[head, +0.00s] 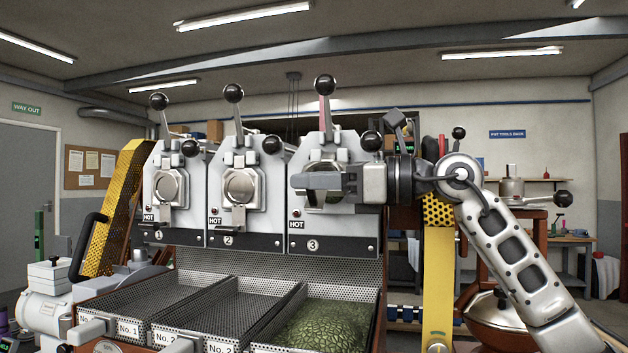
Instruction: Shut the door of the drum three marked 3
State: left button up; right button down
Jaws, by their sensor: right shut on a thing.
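Drum three (306,215) is the rightmost of the row of grey roaster fronts, with the number 3 on its dark lower strip. My right gripper (318,184) comes in from the right in front of it. It is shut on a part at the drum's door, likely the door's handle. The door of drum three (326,168) is mostly hidden behind the fingers; a dark greenish patch shows between and below them. How far the door stands open cannot be told. The doors of drum one (168,187) and drum two (241,186) show as round metal discs.
Perforated cooling trays stand below the drums; the right one holds green beans (325,328). Levers with black knobs (325,84) rise above each drum. HOT labels mark the fronts. A yellow perforated guard (438,265) stands right of drum three, close below my right arm.

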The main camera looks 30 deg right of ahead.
jog(key=shift+w+d+f+b, duration=0.15)
jog(key=shift+f+b, duration=0.1)
jog(key=shift+f, duration=0.35)
jog(key=shift+w+d+f+b, duration=0.1)
jog(key=shift+f+b, duration=0.15)
jog(key=shift+f, duration=0.3)
jog(key=shift+w+d+f, duration=0.1)
jog(key=shift+f, duration=0.1)
jog(key=c, duration=1.3)
grip_release()
jog(key=shift+r, duration=0.1)
